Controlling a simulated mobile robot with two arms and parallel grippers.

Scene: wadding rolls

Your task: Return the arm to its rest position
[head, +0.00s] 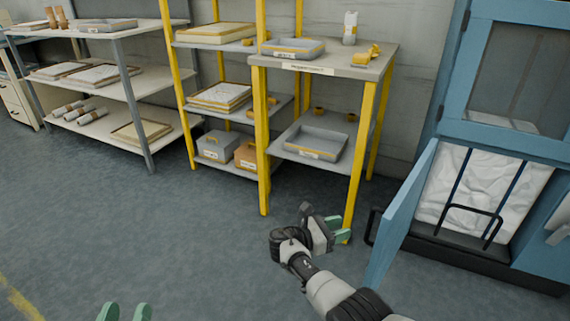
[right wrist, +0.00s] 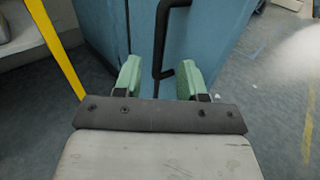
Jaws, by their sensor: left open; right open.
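My right arm reaches in from the lower right of the head view. Its gripper (head: 339,229) has green fingertips spread apart with nothing between them, low in front of the yellow-legged table. In the right wrist view the open right gripper (right wrist: 160,80) faces a black door handle (right wrist: 161,42), which appears between the fingertips in the picture. In the head view the handle (head: 371,226) is a little right of the fingertips, with a visible gap. My left gripper (head: 124,312) shows only its two green fingertips, apart, at the bottom edge.
The blue cabinet door (head: 402,215) stands open beside my right forearm. White wadding fills the cabinet's lower bay (head: 480,190) behind a black rail. The yellow-legged table (head: 375,70) and shelves (head: 135,85) line the wall. The floor (head: 150,225) at left is clear.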

